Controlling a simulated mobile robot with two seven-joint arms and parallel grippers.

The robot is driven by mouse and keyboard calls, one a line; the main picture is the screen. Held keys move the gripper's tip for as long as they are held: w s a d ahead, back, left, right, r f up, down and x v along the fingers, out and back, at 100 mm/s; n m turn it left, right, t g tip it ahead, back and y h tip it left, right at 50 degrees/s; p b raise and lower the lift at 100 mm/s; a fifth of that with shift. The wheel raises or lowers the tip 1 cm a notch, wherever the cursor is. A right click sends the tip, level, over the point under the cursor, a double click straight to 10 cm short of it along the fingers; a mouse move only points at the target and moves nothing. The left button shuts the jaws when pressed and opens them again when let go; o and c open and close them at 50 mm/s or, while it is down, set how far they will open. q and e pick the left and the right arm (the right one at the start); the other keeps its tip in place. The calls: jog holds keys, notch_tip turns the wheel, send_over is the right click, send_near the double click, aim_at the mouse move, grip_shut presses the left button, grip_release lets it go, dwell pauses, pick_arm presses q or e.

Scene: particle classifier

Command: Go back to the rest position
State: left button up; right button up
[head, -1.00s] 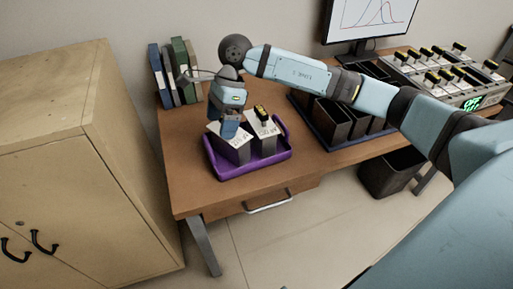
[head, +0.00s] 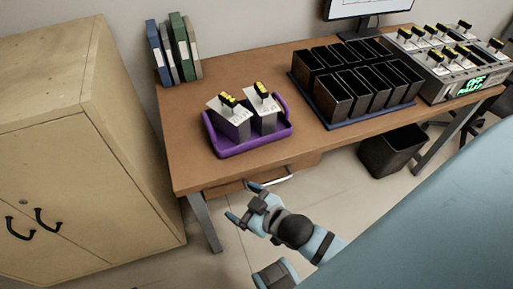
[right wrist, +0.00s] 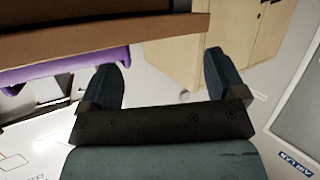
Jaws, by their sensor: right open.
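My right gripper (head: 241,200) is open and empty in the head view, in front of the table's front edge and below the purple tray (head: 240,150). Its two blue fingers stand apart in the right wrist view (right wrist: 163,62), with nothing between them. The purple tray also shows in the right wrist view (right wrist: 75,72). In the tray stand two grey-white boxes with black-and-yellow tops, the left box (head: 234,121) and the right box (head: 265,116), tilted against each other in view. My left gripper is not in view.
The wooden table (head: 235,85) carries a rack of several black bins (head: 350,85), a machine with a green display (head: 460,70), a monitor (head: 368,6) and several binders (head: 178,48). A wooden cabinet (head: 85,140) stands left. A black waste bin (head: 392,152) stands on the floor under the table.

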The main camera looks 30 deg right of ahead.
jog(key=s+f, duration=0.1)
jog(key=s+f+m+g, duration=0.1)
jog(key=s, duration=0.1)
jog(key=s+d+f+m+g, duration=0.1)
jog(key=shift+s+f, duration=0.2)
jog(key=shift+f, duration=0.05)
jog(key=shift+r, duration=0.1)
